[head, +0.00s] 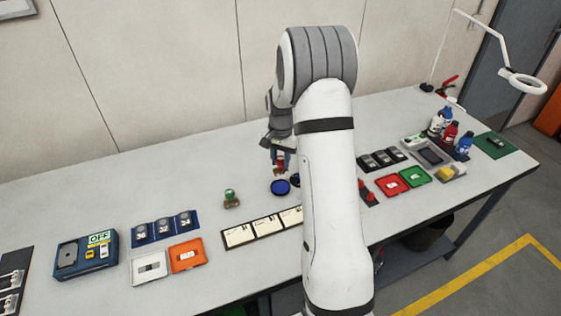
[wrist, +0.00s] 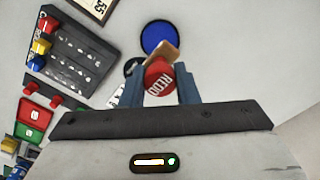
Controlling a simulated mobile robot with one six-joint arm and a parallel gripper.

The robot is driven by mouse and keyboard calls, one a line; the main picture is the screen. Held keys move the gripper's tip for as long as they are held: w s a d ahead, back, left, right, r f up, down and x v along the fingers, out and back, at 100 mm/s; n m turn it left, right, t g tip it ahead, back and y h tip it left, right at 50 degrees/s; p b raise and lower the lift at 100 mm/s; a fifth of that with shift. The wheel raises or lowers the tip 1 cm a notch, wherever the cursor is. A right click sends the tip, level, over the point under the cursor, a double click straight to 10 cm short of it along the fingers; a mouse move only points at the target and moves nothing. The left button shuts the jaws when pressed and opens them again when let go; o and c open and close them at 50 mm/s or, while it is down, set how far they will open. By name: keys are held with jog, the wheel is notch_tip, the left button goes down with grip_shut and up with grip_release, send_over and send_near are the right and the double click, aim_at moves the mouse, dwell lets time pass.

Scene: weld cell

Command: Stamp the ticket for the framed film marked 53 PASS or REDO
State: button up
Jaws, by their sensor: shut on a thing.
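My gripper (head: 283,165) is shut on a red stamp that reads REDO (wrist: 160,78). In the wrist view the stamp's tan end points toward a round blue ink pad (wrist: 157,36). In the head view the gripper is just behind this blue pad (head: 281,187); whether the stamp touches it is unclear. A green-topped stamp (head: 231,198) stands to the left. Pale tickets (head: 240,235) lie in a dark strip in front, partly hidden by my arm. Framed films (head: 163,228) with white numbers sit in a blue rack at the left; their numbers are too small to read surely.
A dark panel (wrist: 85,50) with coloured pegs lies near the pad. An OFF-marked blue box (head: 86,254), a white tray (head: 149,267) and an orange tray (head: 188,254) are left. Red (head: 391,185) and green (head: 415,176) trays and bottles (head: 450,132) are right.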

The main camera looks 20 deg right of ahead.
jog(key=s+a, duration=0.9)
jog(key=s, duration=0.4)
jog(key=b, duration=0.3)
send_over(268, 228)
jog(key=shift+w+d+f, duration=0.1)
jog(key=shift+w+f, duration=0.05)
jog(key=shift+f, duration=3.15)
jog(key=shift+f+b, duration=0.65)
jog(key=shift+b, duration=0.1)
jog(key=shift+r, duration=0.1)
notch_tip(268, 228, up, 7)
jog(key=p, duration=0.4)
jog(key=shift+p, duration=0.3)
